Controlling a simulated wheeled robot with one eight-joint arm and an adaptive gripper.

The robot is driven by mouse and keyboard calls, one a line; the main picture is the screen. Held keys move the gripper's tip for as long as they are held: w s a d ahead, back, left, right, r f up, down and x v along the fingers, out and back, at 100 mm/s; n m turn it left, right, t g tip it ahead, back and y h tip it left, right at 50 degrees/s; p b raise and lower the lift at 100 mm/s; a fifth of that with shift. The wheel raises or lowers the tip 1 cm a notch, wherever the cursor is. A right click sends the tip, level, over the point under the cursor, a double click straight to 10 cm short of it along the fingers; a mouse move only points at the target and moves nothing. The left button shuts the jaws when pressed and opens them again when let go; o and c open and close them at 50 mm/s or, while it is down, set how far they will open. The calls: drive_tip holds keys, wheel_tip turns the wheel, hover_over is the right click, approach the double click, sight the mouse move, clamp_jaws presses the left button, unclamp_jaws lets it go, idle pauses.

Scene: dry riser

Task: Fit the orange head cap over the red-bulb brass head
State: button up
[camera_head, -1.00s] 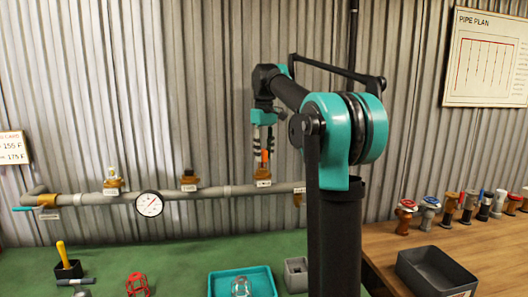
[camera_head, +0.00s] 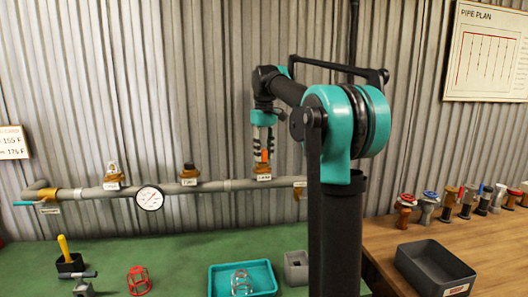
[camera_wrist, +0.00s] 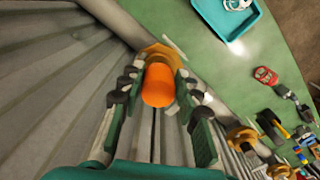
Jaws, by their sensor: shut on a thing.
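My gripper (camera_head: 263,150) points down over the pipe, its fingers shut on the orange head cap (camera_head: 264,156). In the wrist view the cap (camera_wrist: 158,85) sits between the fingertips (camera_wrist: 157,88), with the brass head's base (camera_wrist: 158,54) just beyond its far end. The brass head (camera_head: 264,168) stands upright on the pipe below the cap, with a white label at its foot. The cap is in line with this head and very close to it or around its top. The red bulb is hidden, and I cannot tell whether the cap is seated.
The grey pipe (camera_head: 235,185) also carries a black-topped head (camera_head: 189,175), a clear-topped head (camera_head: 112,177) and a gauge (camera_head: 149,198). Below are a teal tray (camera_head: 217,290) and a red cage (camera_head: 138,280). A grey bin (camera_head: 436,277) stands right.

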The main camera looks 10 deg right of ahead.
drive_tip(key=shift+f, duration=0.3)
drive_tip(key=o, duration=0.8)
wheel_tip(320, 180, up, 12)
drive_tip(key=shift+s, duration=0.1)
idle(0.4)
